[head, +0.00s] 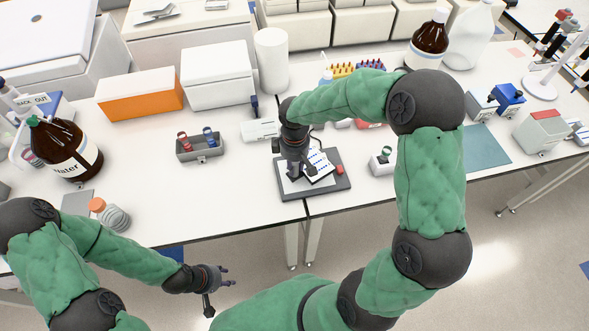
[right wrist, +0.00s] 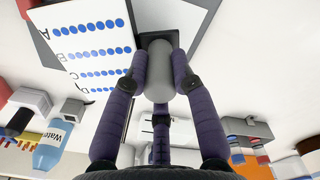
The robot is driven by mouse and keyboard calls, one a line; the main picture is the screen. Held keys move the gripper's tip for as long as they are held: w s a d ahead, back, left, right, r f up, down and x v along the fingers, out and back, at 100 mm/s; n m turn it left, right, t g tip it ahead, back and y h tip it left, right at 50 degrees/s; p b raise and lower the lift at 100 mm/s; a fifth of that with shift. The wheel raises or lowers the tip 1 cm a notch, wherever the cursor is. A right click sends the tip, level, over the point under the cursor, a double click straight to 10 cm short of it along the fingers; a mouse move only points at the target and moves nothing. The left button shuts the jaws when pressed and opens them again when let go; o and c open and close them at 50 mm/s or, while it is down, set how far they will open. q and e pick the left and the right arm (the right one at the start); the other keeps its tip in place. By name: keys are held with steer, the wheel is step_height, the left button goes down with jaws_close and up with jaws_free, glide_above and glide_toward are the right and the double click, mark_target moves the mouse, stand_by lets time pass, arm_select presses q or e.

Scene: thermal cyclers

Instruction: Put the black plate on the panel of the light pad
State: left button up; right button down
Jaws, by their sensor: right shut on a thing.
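The light pad (head: 334,187) is a dark grey slab with a white panel (head: 290,186), on the bench near its front edge. In the right wrist view the plate (right wrist: 90,45) shows lettered rows. My right gripper (head: 293,165) is shut around a grey cylindrical grip (right wrist: 161,82) with a black foot at the plate's edge. My left gripper (head: 220,288) is open and empty, in front of the bench.
A grey tray (head: 200,150) with red and blue items stands left of the pad. Bottles (head: 66,152), boxes (head: 218,76) and a teal mat (head: 485,148) are farther off.

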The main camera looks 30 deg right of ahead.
steer(key=shift+f, duration=1.05)
steer(key=shift+f, duration=0.2)
steer(key=c, duration=1)
jaws_free()
steer(key=shift+r, duration=0.15)
steer(key=shift+r, duration=0.3)
step_height(320, 180, up, 12)
steer(key=shift+f+p, duration=0.25)
steer(key=shift+p, duration=0.75)
